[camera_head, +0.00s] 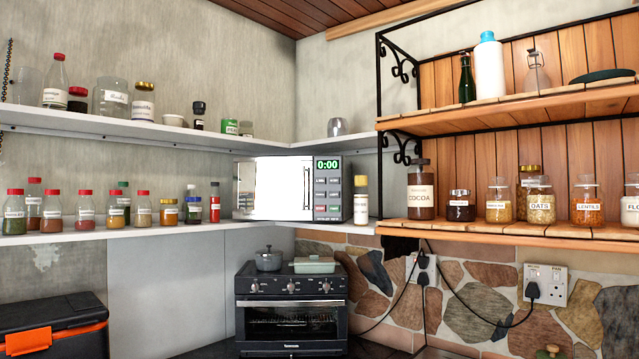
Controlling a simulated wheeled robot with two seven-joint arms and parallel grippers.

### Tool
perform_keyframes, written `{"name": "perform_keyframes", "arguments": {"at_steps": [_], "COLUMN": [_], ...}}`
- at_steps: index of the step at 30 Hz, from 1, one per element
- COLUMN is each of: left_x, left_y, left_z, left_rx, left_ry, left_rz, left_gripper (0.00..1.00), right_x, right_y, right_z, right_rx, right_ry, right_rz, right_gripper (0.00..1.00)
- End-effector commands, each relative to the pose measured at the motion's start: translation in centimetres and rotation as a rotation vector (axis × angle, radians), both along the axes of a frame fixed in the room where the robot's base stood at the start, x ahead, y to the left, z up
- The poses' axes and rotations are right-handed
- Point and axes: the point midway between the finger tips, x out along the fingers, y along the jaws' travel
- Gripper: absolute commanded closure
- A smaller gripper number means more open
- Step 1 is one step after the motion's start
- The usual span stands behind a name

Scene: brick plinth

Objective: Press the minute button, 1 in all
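A microwave (268,190) with a bright, pale door stands on the white corner shelf near the middle of the head view. Its door looks closed. Its dark control panel (327,214) is on the right side of its front, with a green display (327,164) reading 0:00 at the top. Below the display are small buttons (327,194) in two columns. Their labels are too small to read, so I cannot tell which is the minute button. Neither of my grippers shows in this view.
A labelled jar (361,200) stands just right of the microwave. Several spice bottles (85,212) line the shelf to its left. A black toaster oven (291,316) sits below. A wooden rack (520,230) with jars is at right. A black and orange box (50,325) is lower left.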

Motion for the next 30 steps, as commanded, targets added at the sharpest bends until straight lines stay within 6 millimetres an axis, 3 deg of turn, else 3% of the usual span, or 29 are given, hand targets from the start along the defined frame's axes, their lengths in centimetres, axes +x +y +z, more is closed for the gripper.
{"name": "perform_keyframes", "arguments": {"at_steps": [1,6,30], "left_x": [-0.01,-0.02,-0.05], "left_y": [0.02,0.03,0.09], "left_z": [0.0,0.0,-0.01], "left_rx": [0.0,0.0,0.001], "left_ry": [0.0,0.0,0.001], "left_rz": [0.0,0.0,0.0], "left_gripper": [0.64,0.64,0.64], "right_x": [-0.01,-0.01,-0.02], "right_y": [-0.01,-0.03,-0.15], "right_z": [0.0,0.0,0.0], "right_rx": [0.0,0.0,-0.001], "right_ry": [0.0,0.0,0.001], "right_rz": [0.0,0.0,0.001], "right_gripper": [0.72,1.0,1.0]}}
